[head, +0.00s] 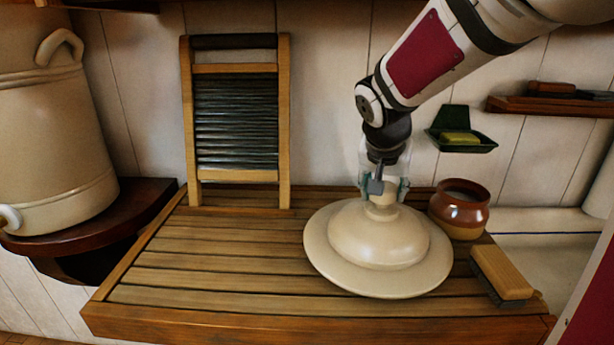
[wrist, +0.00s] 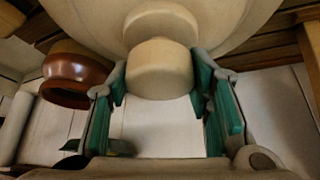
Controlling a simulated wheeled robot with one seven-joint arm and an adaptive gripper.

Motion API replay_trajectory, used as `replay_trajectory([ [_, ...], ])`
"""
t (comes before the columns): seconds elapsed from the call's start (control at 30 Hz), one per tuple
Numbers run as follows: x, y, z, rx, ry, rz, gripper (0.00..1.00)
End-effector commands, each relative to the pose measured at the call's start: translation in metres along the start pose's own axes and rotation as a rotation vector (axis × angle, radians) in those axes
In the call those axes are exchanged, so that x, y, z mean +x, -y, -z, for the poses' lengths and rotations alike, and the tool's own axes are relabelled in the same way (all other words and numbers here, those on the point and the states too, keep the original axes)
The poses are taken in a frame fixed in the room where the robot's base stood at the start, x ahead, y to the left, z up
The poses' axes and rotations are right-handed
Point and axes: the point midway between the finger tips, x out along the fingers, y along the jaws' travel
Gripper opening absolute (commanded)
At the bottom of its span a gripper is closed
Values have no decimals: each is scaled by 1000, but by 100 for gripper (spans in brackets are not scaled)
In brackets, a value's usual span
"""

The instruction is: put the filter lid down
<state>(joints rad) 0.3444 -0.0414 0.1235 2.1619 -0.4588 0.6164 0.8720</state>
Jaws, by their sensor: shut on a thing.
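The filter lid (head: 378,250) is a wide, cream, domed disc with a round knob on top. It is over the right part of the slatted wooden draining board (head: 200,262), roughly level; I cannot tell whether its rim touches the slats. My gripper (head: 383,196) comes down from above and is shut on the lid's knob. In the wrist view the lid's knob (wrist: 160,68) sits between the green-padded fingers of my gripper (wrist: 160,88). The lid's underside is hidden. A large cream stoneware vessel (head: 55,150) stands on a dark shelf at the left; its top is out of frame.
A washboard (head: 237,120) stands at the back of the board. A brown pot (head: 459,208) and a brush (head: 502,273) are close to the lid's right side. A green soap dish (head: 461,137) hangs on the wall. The board's left and middle are clear.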

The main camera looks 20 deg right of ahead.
Motion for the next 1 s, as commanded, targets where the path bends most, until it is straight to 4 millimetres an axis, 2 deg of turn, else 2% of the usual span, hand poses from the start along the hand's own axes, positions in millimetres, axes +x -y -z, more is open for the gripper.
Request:
replay_trajectory([
  [0.07,1,1,1,0,-5,3,0],
  [0.1,2,0,-1,0,0,0,51],
  [0.17,2,0,-1,0,0,0,64],
  [0.6,-2,-1,1,0,1,0,66],
  [0.77,-28,1,1,1,-5,3,66],
  [1.0,-78,1,1,0,-4,3,66],
])
